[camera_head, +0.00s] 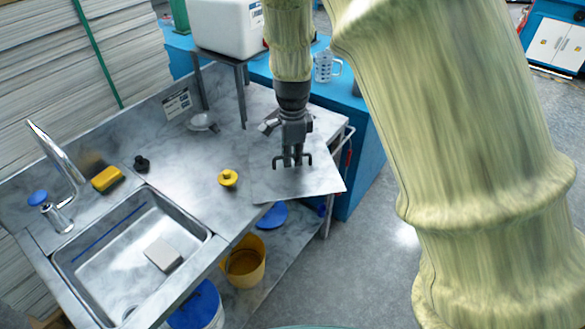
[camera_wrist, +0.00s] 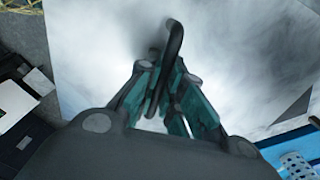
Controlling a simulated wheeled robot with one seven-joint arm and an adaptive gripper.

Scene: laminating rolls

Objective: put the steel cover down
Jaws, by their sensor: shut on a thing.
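The steel cover (camera_head: 298,184) is a flat, shiny grey sheet at the right end of the marble-look counter, with its near right corner out past the counter edge. My gripper (camera_head: 292,158) points down over the cover's middle. In the wrist view the cover (camera_wrist: 235,50) fills most of the picture, and its dark handle (camera_wrist: 172,42) runs between the fingers of my gripper (camera_wrist: 165,92), which are shut on it. I cannot tell whether the cover touches the counter or hangs just above it.
On the counter (camera_head: 185,160) are a yellow knob-like piece (camera_head: 228,178), a yellow sponge (camera_head: 107,179) and a small black piece (camera_head: 141,163). A sink (camera_head: 205,228) lies at left. A white tank (camera_head: 225,25) stands on a stand behind. Open counter lies left of the cover.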

